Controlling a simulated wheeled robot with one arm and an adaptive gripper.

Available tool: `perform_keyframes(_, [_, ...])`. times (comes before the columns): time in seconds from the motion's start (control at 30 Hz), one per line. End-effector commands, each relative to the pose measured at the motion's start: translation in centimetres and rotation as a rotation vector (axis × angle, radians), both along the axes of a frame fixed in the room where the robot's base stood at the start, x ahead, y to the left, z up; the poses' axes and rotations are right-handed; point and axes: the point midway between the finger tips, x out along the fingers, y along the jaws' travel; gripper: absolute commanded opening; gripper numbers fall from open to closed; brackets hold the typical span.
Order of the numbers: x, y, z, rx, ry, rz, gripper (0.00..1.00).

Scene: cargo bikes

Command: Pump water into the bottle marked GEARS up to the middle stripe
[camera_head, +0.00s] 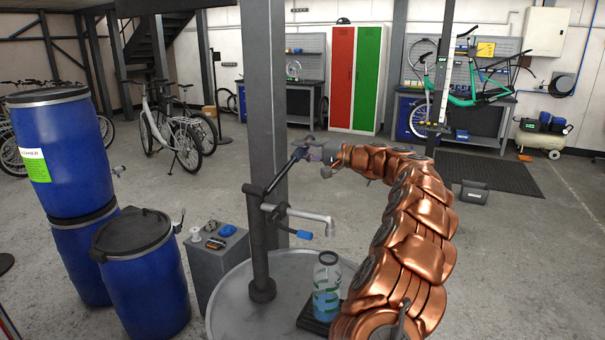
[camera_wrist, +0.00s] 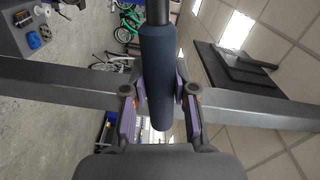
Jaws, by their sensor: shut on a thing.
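The clear bottle (camera_head: 326,286) stands upright on a dark square pad (camera_head: 313,323) on a round metal top, directly below the pump spout (camera_head: 331,228). It has green stripes, and blue water fills its lower part. The exact level against the stripes is hard to tell, and I cannot read a GEARS mark. The pump (camera_head: 259,245) is a dark upright post with a raised lever. My gripper (camera_head: 317,154) is at the raised end of the lever. In the wrist view, my gripper (camera_wrist: 160,100) is shut on the dark blue pump handle (camera_wrist: 158,62).
The round metal top (camera_head: 232,300) is otherwise mostly clear. A grey box (camera_head: 215,270) with small items stands left of it, beside blue barrels (camera_head: 145,280). A grey steel post (camera_head: 265,100) rises close behind the pump. Open floor lies beyond.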

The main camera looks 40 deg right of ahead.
Motion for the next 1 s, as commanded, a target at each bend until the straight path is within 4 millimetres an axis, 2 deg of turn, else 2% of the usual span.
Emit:
perform_keyframes(0.3, [-1.0, 1.8, 4.7, -0.226, -0.139, 0.002, 0.0])
perform_keyframes(0.5, [-1.7, 2.9, 7.2, -0.338, -0.205, 0.0, 0.0])
perform_keyframes(0.7, [-2.2, 3.8, 8.6, -0.408, -0.245, 0.001, 0.0])
perform_keyframes(1.0, [-2.5, 4.4, 9.5, -0.449, -0.268, 0.002, 0.0])
